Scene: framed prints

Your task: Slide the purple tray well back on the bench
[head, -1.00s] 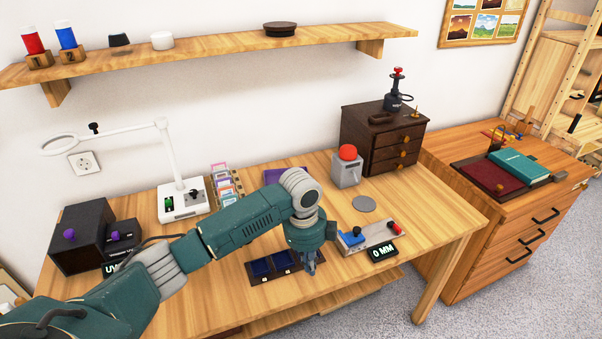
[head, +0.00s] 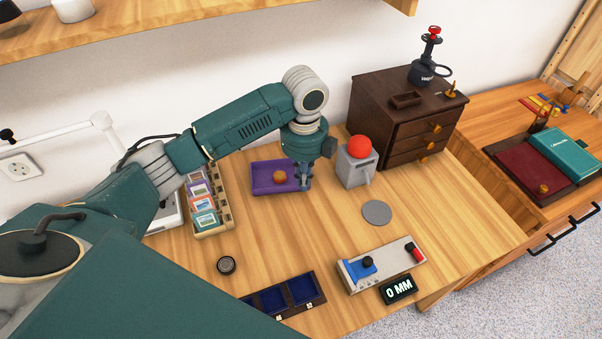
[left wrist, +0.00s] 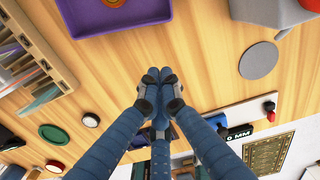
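The purple tray (head: 261,180) lies on the wooden bench towards the back, left of the grey box with the red dome. A small orange-brown round object (head: 281,188) sits in it. My left gripper (head: 305,186) is at the tray's right end, low over the bench; whether it touches the tray is unclear in the head view. In the left wrist view my left gripper (left wrist: 158,76) has its fingers drawn together with nothing seen between them, and the purple tray (left wrist: 92,22) shows beyond the fingertips at the upper left. My right gripper is not in view.
The grey box with a red dome (head: 357,164) stands close right of my gripper. A slide rack (head: 207,205) is left of the tray, and a dark drawer cabinet (head: 400,125) stands at the back right. A grey disc (head: 376,212) lies in front. Bench between tray and blue-lined case (head: 286,295) is mostly clear.

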